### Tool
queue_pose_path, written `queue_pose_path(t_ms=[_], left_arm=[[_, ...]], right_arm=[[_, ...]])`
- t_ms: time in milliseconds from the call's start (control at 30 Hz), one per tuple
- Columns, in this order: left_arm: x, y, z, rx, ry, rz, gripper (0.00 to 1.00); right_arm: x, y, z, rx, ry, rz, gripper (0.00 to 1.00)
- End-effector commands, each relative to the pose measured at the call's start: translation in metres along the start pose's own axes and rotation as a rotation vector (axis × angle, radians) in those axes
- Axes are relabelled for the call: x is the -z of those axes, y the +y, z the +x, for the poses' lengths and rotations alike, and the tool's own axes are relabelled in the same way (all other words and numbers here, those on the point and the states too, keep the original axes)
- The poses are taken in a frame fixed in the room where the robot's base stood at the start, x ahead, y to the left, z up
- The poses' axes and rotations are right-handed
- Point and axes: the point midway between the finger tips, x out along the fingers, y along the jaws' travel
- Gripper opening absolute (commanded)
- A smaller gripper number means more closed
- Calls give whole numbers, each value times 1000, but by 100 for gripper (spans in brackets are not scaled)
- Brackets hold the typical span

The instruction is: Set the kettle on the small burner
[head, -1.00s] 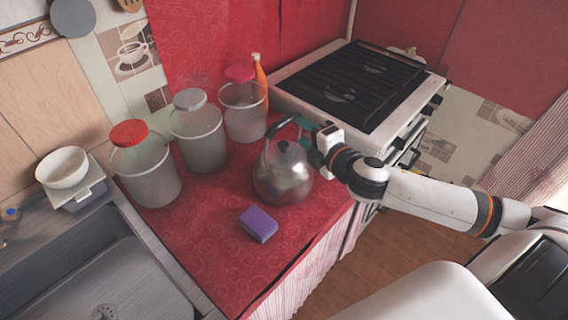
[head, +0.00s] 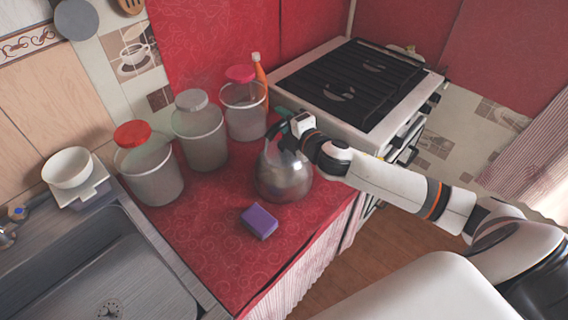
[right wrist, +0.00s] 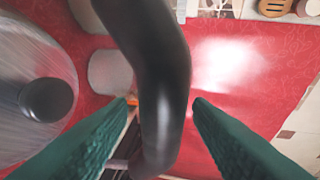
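The shiny metal kettle (head: 284,180) stands upright on the red counter, short of the stove. Its lid and black handle are partly covered by my right arm in the head view. My right gripper (head: 285,126) is at the top of the handle. In the right wrist view, the green fingers of my right gripper (right wrist: 165,108) are apart, with the black handle (right wrist: 160,75) between them and gaps showing on both sides. The kettle body and round black knob (right wrist: 47,100) are at left there. Burners (head: 340,92) show under the stove's black grate; I cannot tell which is small. My left gripper is out of view.
The white stove (head: 305,104) stands beyond the kettle, its grate bare. Three lidded canisters (head: 200,140) and an orange bottle (head: 261,75) line the wall. A purple sponge (head: 259,221) lies in front of the kettle. A sink (head: 105,270) is at left.

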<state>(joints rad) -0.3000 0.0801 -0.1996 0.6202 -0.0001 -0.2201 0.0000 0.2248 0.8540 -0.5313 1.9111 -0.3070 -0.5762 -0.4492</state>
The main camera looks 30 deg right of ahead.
Motion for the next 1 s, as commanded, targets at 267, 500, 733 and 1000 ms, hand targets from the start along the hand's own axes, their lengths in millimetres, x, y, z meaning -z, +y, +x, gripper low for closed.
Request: queue_pose_path(t_ms=[267, 500, 733, 1000], left_arm=[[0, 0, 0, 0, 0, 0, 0], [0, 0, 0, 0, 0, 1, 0], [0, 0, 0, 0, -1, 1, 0], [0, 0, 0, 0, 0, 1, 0]], right_arm=[[0, 0, 0, 0, 0, 0, 2], [0, 0, 0, -1, 1, 0, 0], [0, 1, 0, -2, 1, 0, 0], [0, 1, 0, -2, 1, 0, 0]])
